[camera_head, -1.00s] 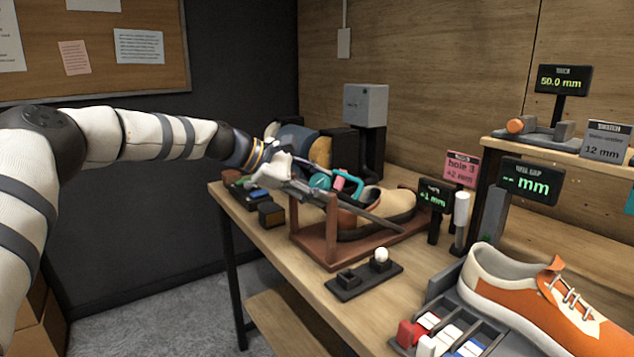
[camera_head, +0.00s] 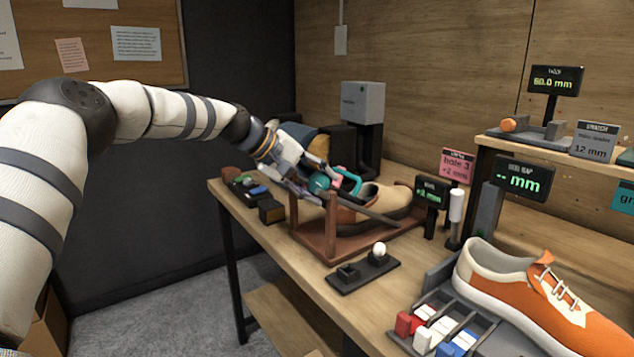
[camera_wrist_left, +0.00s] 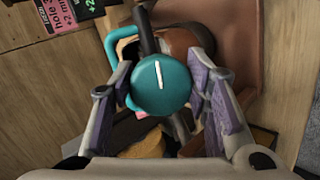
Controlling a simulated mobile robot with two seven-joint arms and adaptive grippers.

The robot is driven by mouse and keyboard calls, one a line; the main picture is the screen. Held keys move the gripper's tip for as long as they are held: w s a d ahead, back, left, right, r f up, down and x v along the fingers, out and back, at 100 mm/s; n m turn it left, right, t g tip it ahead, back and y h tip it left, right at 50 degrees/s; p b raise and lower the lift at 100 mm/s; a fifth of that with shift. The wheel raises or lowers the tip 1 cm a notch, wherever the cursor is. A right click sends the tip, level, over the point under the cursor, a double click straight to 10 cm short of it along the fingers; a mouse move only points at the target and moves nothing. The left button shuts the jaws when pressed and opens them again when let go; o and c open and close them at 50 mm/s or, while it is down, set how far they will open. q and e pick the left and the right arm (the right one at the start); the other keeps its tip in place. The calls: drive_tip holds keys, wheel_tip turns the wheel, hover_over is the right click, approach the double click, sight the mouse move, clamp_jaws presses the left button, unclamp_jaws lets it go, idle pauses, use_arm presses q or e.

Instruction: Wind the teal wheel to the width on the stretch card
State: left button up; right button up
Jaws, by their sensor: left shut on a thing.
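The teal wheel (camera_head: 319,183) sits at the near end of the stretcher in the brown shoe (camera_head: 388,203) on the wooden stand. In the left wrist view the wheel (camera_wrist_left: 161,86) shows its round face, with a white line running nearly upright. My left gripper (camera_wrist_left: 160,92) is shut on the wheel, with a purple-padded finger on each side. The pink card (camera_head: 457,165) reads "hole 3, +2 mm". The small dark display (camera_head: 431,196) beside it appears to read +2 mm in green. My right gripper is out of view.
A black holder with a white ball (camera_head: 380,250) stands in front of the stand. An orange sneaker (camera_head: 545,295) and a tray of red, white and blue pieces (camera_head: 437,330) are at the right. Small dark boxes (camera_head: 270,211) lie at the table's left end.

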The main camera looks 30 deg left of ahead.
use_arm(q)
drive_tip(key=m+y, duration=0.1)
drive_tip(key=m, duration=0.3)
drive_tip(key=shift+a+p, duration=0.1)
drive_tip(key=shift+p, duration=0.2)
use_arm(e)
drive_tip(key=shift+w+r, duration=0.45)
use_arm(q)
drive_tip(key=shift+m, duration=0.3)
drive_tip(key=o, duration=1.2)
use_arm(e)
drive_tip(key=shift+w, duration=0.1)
use_arm(q)
drive_tip(key=v, duration=1.2)
